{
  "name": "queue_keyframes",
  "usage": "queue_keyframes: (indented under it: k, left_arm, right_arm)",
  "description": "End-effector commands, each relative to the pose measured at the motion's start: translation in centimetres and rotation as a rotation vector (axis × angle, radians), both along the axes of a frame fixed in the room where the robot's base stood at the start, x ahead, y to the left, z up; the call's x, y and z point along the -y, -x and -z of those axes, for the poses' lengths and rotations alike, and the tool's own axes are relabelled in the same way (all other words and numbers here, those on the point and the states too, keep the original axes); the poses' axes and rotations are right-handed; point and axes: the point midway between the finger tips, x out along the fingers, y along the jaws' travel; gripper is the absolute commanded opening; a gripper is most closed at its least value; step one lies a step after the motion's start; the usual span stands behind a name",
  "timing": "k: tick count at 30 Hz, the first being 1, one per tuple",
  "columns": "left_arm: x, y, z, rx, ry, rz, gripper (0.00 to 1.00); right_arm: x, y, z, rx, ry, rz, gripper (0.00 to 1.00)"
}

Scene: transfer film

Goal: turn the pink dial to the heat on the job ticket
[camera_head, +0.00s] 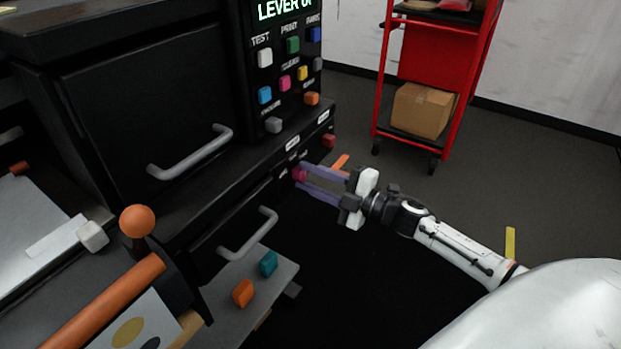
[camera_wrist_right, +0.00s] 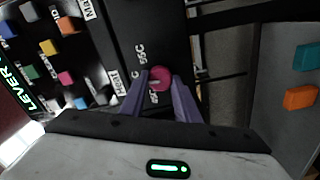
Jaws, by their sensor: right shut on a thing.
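The pink dial (camera_head: 299,173) sits on the lower front of the black machine, to the right of the drawer handle. In the right wrist view the dial (camera_wrist_right: 160,79) shows a pale pointer mark and lies between the two purple fingers. My right gripper (camera_head: 302,176) is shut on the dial. White lettering near the dial includes "55C" (camera_wrist_right: 142,56) and a "Heat" label (camera_wrist_right: 117,83). My left gripper is not in view. No readable job ticket shows; a white slip (camera_head: 57,238) lies at the left.
A button panel (camera_head: 290,70) with several coloured knobs and a lit screen (camera_head: 284,10) reading "LEVER" stands above the dial. A red knob (camera_head: 328,140) is nearby. An orange-balled lever (camera_head: 137,221) is at lower left. A red cart (camera_head: 385,70) stands behind, on open floor.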

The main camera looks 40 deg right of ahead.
Motion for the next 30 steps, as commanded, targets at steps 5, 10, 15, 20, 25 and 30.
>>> queue_keyframes:
  k: [5,10,15,20,25,30]
  left_arm:
    - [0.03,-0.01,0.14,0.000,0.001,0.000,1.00]
    - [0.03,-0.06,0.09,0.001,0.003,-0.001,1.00]
    - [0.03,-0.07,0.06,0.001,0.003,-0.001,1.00]
    - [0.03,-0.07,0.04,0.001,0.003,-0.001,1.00]
    - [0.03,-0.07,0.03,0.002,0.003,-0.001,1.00]
    - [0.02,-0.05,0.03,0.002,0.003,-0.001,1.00]
  right_arm:
    - [0.00,0.03,0.08,0.027,0.066,0.000,0.06]
    - [0.00,0.03,0.07,0.040,0.097,0.000,0.06]
    - [0.00,0.03,0.06,0.044,0.106,0.000,0.06]
    - [0.00,0.03,0.06,0.043,0.107,0.000,0.06]
    - [0.00,0.03,0.06,0.043,0.107,0.000,0.34]
    - [0.00,0.02,0.06,0.043,0.107,0.000,0.47]
